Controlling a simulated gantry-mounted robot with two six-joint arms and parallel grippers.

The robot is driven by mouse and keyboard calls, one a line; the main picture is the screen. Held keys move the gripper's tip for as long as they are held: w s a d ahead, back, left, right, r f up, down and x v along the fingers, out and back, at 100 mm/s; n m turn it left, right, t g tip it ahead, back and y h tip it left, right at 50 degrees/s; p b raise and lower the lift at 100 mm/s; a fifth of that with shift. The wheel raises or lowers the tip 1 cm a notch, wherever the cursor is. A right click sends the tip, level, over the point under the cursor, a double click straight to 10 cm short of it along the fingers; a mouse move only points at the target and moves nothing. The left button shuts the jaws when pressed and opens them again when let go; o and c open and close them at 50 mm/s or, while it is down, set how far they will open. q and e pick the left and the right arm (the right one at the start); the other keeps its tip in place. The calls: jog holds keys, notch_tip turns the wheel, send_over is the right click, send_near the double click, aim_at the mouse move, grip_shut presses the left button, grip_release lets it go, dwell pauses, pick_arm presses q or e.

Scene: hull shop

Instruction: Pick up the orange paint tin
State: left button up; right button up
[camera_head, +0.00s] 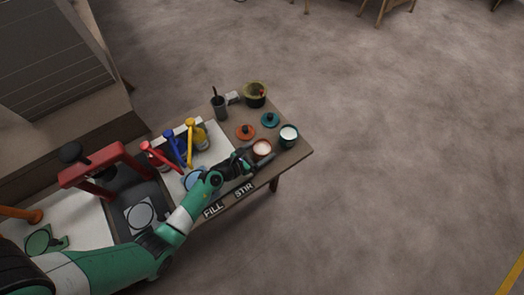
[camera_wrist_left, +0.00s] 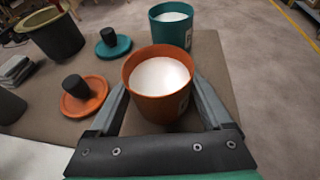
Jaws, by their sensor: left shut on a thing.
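The orange paint tin (camera_head: 262,148) is open and holds white paint. It stands upright near the right end of the bench, and it fills the middle of the left wrist view (camera_wrist_left: 158,98). My left gripper (camera_head: 252,157) is shut on the orange tin, with one finger on each side of it in the wrist view (camera_wrist_left: 160,108). The tin's base is hidden, so I cannot tell whether it touches the bench. My right gripper is not in view.
A teal tin (camera_head: 289,136) of white paint stands just beyond. An orange lid (camera_head: 245,132) and a teal lid (camera_head: 270,120) lie nearby. An olive pot (camera_head: 255,94) and a dark cup (camera_head: 220,106) stand behind. Red, blue and yellow-handled items (camera_head: 196,134) are left of the gripper.

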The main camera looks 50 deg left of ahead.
aim_at(268, 141)
pick_arm(q)
jog(key=shift+c, duration=1.4)
jog(key=shift+r, duration=0.1)
jog(key=shift+r, duration=0.2)
notch_tip(268, 141, up, 4)
jog(key=p, duration=0.3)
jog(key=shift+f+p, duration=0.2)
jog(key=shift+p, duration=0.1)
jog(key=s+d+r+p, duration=0.3)
jog(key=s+r+p, duration=0.1)
jog(key=s+p, duration=0.1)
jog(key=s+d+r+p, duration=0.3)
jog(key=s+p, duration=0.3)
jog(key=s, duration=0.2)
jog(key=shift+r, duration=0.9)
